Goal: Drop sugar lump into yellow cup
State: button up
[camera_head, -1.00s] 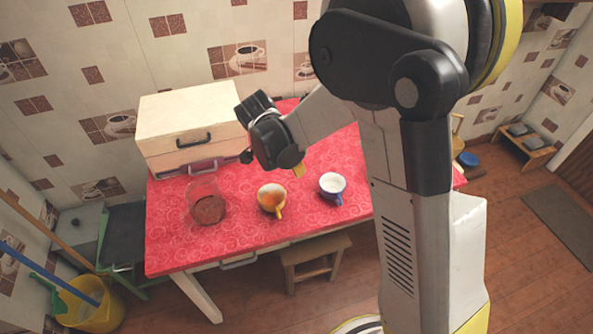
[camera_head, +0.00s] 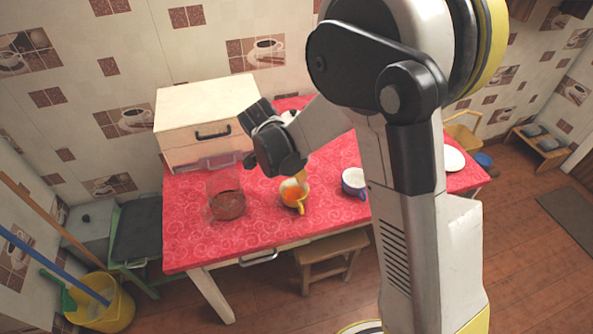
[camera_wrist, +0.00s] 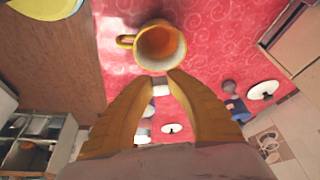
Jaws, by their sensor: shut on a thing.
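The yellow cup (camera_head: 293,195) stands upright on the red patterned tablecloth, with orange showing inside it. In the wrist view the yellow cup (camera_wrist: 160,46) lies just beyond my fingertips, its handle to the left. My gripper (camera_head: 299,180) hangs over the near part of the cup's area, partly hiding it. In the wrist view my gripper (camera_wrist: 160,84) has its yellow fingers shut on a small white sugar lump (camera_wrist: 160,90). The lump looks close to the cup's rim, but the exact height is hard to tell.
A blue cup (camera_head: 354,182) with white contents stands right of the yellow cup. A glass jar (camera_head: 226,203) with dark contents stands to the left. A cream drawer box (camera_head: 206,118) sits behind. A white plate (camera_head: 453,159) lies at the far right of the table (camera_head: 190,240).

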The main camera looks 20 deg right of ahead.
jog(key=o, duration=0.9)
jog(key=v, duration=1.2)
jog(key=s+d+r+n+t+y, duration=0.2)
jog(key=s+n, duration=0.4)
jog(key=s, duration=0.3)
jog(key=s+d+r+n+t+y, duration=0.2)
jog(key=s+d+r+n+t, duration=0.1)
jog(key=s+n, duration=0.4)
jog(key=shift+s+d+r, duration=0.35)
jog(key=shift+s, duration=0.55)
